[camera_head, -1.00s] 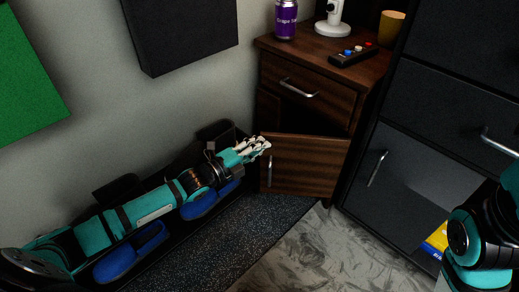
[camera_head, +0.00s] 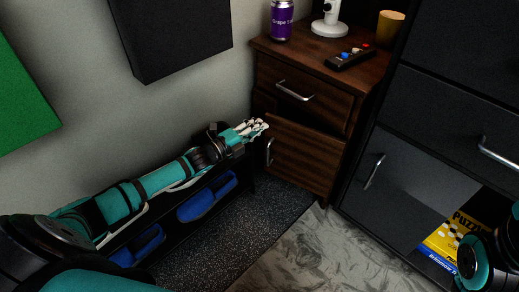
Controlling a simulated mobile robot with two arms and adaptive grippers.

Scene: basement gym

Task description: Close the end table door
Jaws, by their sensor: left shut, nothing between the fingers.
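The end table (camera_head: 320,58) is dark wood, with a drawer (camera_head: 302,90) above and a door (camera_head: 302,158) below. The door has a metal handle (camera_head: 269,152) near its left edge. It stands slightly ajar, and a dark gap shows between its top and the drawer. My left gripper (camera_head: 264,126) is shut and empty at the door's upper left corner. It appears to touch the door, but exact contact is hard to tell. Part of my right arm shows at the lower right; its gripper is out of view.
A purple can (camera_head: 281,20), a white device (camera_head: 328,24), a remote (camera_head: 350,58) and a yellow cup (camera_head: 390,28) stand on the end table. A dark cabinet (camera_head: 405,180) is close on the right, with a yellow puzzle box (camera_head: 450,238) inside. Blue shoes (camera_head: 207,197) lie on a low rack under my left arm.

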